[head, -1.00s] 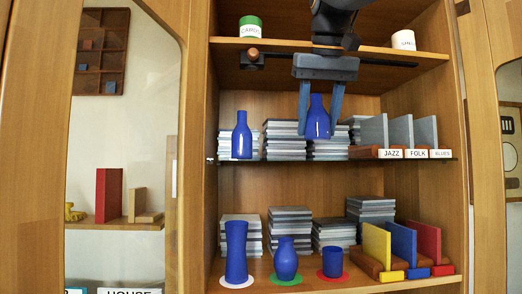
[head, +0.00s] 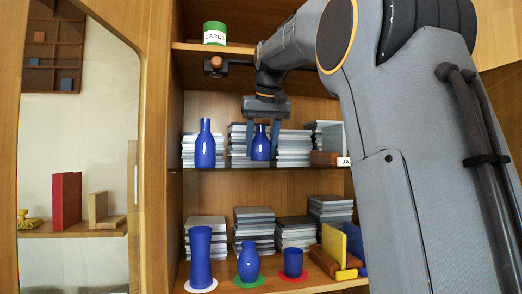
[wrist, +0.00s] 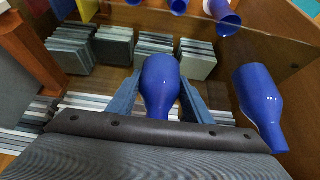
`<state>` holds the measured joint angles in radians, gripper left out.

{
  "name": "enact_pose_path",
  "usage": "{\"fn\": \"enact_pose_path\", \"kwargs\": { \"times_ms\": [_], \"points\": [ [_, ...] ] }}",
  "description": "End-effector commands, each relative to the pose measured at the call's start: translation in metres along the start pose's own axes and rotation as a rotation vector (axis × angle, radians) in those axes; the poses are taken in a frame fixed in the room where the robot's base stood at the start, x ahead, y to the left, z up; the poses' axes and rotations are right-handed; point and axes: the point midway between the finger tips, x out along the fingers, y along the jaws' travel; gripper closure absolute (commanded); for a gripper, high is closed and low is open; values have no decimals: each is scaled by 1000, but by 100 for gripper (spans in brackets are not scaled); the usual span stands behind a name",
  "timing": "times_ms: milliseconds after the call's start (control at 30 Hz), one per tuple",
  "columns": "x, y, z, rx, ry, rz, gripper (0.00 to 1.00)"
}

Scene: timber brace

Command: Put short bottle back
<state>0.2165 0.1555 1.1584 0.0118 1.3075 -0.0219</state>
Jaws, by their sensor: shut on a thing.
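My gripper (head: 262,140) is shut on a blue bottle (head: 261,148) with a narrow neck, upright in front of the disc-case stacks on the middle shelf (head: 240,169). In the wrist view the same bottle (wrist: 160,85) sits between my gripper's two fingers (wrist: 158,100). I cannot tell whether its base touches the shelf. A taller-looking blue bottle (head: 205,148) stands on that shelf to the left; it shows at the right of the wrist view (wrist: 258,100), apart from my gripper.
On the lower shelf stand a blue vase on a white disc (head: 200,285), a blue vase on a green disc (head: 249,283) and a blue cup on a red disc (head: 293,277). Grey stacks (head: 293,148) fill behind the bottles. My arm hides the right side.

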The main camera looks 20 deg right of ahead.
Motion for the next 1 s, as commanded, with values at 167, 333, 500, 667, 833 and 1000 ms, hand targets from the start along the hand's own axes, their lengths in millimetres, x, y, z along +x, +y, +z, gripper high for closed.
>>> {"fn": "enact_pose_path", "kwargs": {
  "times_ms": [167, 333, 500, 667, 833, 1000],
  "points": [
    [11, 0, 8, 0, 1, 0, 82],
    [12, 0, 8, 0, 2, 0, 82],
    [14, 0, 9, 0, 2, 0, 82],
    [15, 0, 9, 0, 1, 0, 36],
    [15, 0, 9, 0, 1, 0, 36],
    [12, 0, 8, 0, 1, 0, 36]
  ]
}}
